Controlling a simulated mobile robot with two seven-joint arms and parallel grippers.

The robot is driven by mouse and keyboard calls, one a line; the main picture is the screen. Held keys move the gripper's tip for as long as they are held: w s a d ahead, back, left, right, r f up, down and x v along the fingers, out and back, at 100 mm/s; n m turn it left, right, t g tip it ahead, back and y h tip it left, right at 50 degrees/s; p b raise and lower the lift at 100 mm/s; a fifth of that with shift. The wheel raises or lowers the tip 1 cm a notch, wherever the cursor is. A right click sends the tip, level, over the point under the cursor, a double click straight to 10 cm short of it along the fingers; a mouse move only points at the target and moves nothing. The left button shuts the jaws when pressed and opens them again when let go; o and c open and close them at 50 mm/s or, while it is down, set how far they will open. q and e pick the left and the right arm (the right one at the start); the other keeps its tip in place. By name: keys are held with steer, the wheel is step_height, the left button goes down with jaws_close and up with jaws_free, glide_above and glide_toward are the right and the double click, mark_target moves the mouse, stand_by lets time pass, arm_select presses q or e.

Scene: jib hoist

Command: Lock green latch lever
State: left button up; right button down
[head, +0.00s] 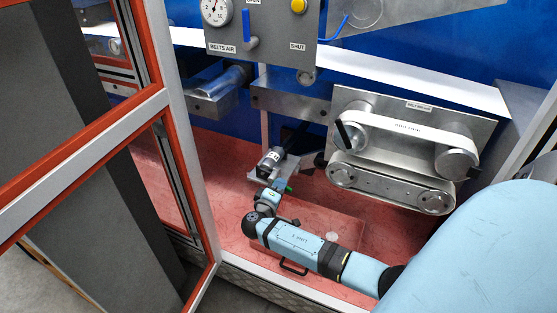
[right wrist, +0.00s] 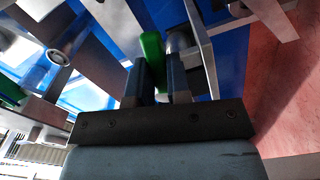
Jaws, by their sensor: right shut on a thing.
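The green latch lever (right wrist: 152,52) shows in the right wrist view as a green bar at my right gripper (right wrist: 160,80). In the head view my right gripper (head: 296,136) reaches into the machine bay, below the grey valve panel and left of the belt unit. My left gripper is not in view.
The belt unit (head: 425,108) with rollers stands right of my gripper. The valve panel (head: 265,52), with a gauge and blue handle, hangs above. An orange-edged door frame (head: 80,150) stands open at left. The red bay floor (head: 345,205) is mostly clear.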

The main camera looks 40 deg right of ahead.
steer(key=shift+r+n, duration=0.15)
steer(key=shift+n, duration=0.45)
steer(key=c, duration=1.1)
jaws_free()
steer(key=shift+a, duration=0.1)
steer(key=v, duration=1.3)
steer(key=shift+s+a+p, duration=0.2)
steer(key=shift+a+p, duration=0.1)
